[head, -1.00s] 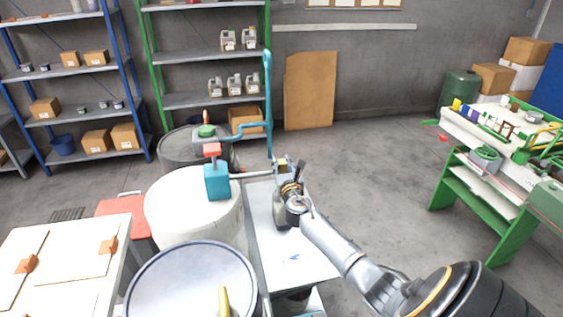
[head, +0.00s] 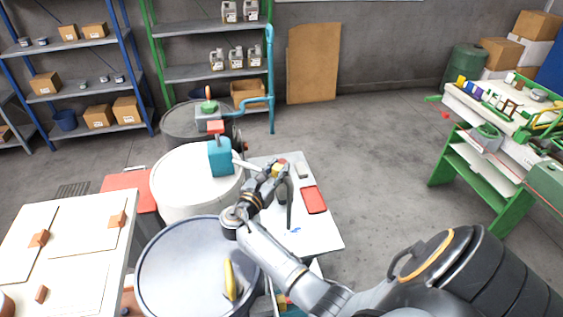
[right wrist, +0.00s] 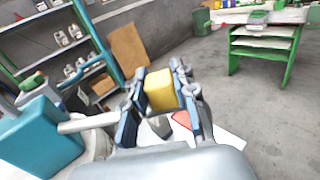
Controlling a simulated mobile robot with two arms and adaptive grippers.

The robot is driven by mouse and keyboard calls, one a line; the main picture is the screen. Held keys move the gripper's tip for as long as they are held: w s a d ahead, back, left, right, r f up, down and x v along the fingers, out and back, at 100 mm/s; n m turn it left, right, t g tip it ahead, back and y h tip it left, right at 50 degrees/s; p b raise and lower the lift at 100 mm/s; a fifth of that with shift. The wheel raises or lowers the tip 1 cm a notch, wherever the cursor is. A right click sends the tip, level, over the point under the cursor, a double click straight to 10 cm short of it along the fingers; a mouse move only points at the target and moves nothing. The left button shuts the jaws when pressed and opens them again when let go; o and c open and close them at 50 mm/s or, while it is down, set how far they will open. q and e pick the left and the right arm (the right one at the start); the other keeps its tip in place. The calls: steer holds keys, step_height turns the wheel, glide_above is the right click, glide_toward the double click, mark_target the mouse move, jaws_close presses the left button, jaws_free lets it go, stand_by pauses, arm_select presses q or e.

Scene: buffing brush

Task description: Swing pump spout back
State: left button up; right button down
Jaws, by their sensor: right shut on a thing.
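The teal pump (head: 221,157) stands on the white drum (head: 172,182); it also shows at the left of the right wrist view (right wrist: 38,135). Its pale spout (head: 242,164) points right from the body, tilted toward the front, and also shows in the right wrist view (right wrist: 88,123). My right gripper (head: 275,172) is shut on the yellow tip (right wrist: 160,90) at the spout's outer end, with a blue-padded finger on each side. A grey jug on the white table (head: 318,238) is mostly hidden behind the gripper. My left gripper is not in view.
A red tray (head: 314,199) lies on the white table. An open drum (head: 190,270) with a yellow object (head: 229,279) stands in front. A dark drum with a blue pipe (head: 271,80) is behind. Floor to the right is clear up to the green bench (head: 470,180).

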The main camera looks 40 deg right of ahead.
steer(key=shift+s+a+m+g, duration=0.15)
steer(key=shift+a+m+g, duration=0.2)
steer(key=shift+a, duration=0.2)
steer(key=shift+g, duration=0.25)
steer(key=c, duration=1)
jaws_free()
steer(key=shift+c, duration=0.2)
step_height(320, 180, up, 10)
steer(key=shift+f, duration=0.1)
